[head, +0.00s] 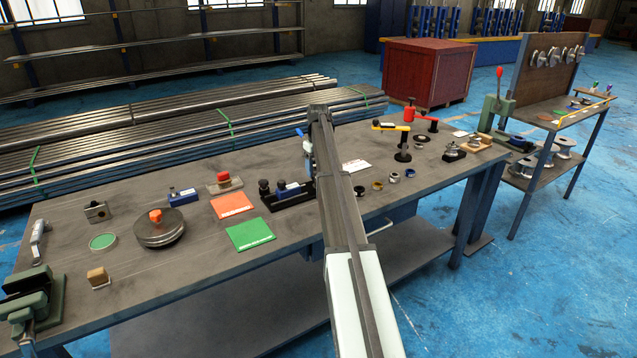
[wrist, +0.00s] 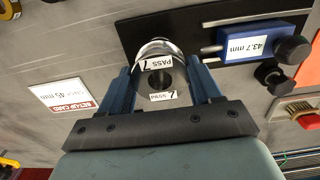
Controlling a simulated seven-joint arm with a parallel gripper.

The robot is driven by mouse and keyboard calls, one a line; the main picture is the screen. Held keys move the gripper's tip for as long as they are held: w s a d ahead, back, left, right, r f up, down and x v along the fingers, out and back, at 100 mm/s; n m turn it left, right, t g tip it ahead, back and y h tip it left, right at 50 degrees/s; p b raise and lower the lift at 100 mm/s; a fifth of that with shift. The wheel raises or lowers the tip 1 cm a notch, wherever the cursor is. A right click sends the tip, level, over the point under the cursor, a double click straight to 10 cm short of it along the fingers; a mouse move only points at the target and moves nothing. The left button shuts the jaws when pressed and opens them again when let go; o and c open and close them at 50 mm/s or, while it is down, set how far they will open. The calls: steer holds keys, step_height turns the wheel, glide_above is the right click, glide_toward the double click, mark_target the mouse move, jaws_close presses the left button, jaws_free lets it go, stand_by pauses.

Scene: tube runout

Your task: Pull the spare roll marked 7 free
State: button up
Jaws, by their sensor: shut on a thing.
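The spare roll (wrist: 156,47) is a shiny silver cylinder with white labels reading PASS 7, seen end-on in the wrist view. My gripper (wrist: 163,70) has its blue fingers on both sides of the roll, shut on it. The roll sits at the end of a black stand (wrist: 208,28). Whether the roll is still seated in the stand or lifted cannot be told. In the head view the black stand (head: 277,205) lies beside my arm, which hides the roll and my fingertips.
A blue block (wrist: 252,45) marked 43.7 mm and black knobs (wrist: 291,50) are close to the roll. A set-up card (wrist: 63,95) lies on the other side. Green (head: 250,234) and orange (head: 233,204) cards lie left of the stand.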

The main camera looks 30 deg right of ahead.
step_height(320, 180, up, 7)
stand_by(1.1)
steer(key=shift+r, duration=0.1)
steer(key=shift+a, duration=0.1)
